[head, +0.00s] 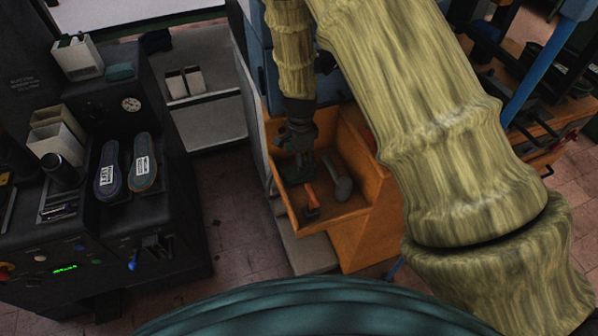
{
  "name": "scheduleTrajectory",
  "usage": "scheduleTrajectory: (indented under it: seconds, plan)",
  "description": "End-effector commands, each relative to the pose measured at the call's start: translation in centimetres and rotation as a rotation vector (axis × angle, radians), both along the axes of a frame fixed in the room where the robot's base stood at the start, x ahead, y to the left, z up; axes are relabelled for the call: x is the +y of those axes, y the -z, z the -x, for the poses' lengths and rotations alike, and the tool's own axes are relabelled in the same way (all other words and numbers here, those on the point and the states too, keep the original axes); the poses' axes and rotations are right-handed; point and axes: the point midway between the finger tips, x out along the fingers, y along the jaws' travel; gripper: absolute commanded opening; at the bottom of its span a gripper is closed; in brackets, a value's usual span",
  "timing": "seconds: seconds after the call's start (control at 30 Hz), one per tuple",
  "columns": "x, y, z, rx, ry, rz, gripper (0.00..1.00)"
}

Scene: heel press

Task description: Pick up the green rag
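My arm in its yellowish sleeve reaches down to a wooden bin at the middle of the head view. My dark gripper (298,152) points down into the back left part of the bin (318,222). A dark green, crumpled patch that looks like the green rag (296,170) lies right below the fingers. It is dim and partly hidden by the gripper. I cannot tell whether the fingers touch it, or whether they are open or shut.
In the bin, an orange-handled tool (311,197) and a grey-headed tool (339,178) lie right of the rag. A black machine (130,190) at left carries two shoe soles (143,162) and a small teal block or cloth (121,72). A cluttered workbench (550,125) stands at right.

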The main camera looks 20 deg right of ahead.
Motion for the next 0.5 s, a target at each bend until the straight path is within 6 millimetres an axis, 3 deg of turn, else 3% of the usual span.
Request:
scheduleTrajectory:
  seconds: [0.27, 0.5]
  plan:
    - [-0.1, 1.1, 0.0, 0.000, 0.002, 0.001, 0.84]
    - [0.0, 3.3, -0.3, 0.001, 0.002, 0.001, 0.84]
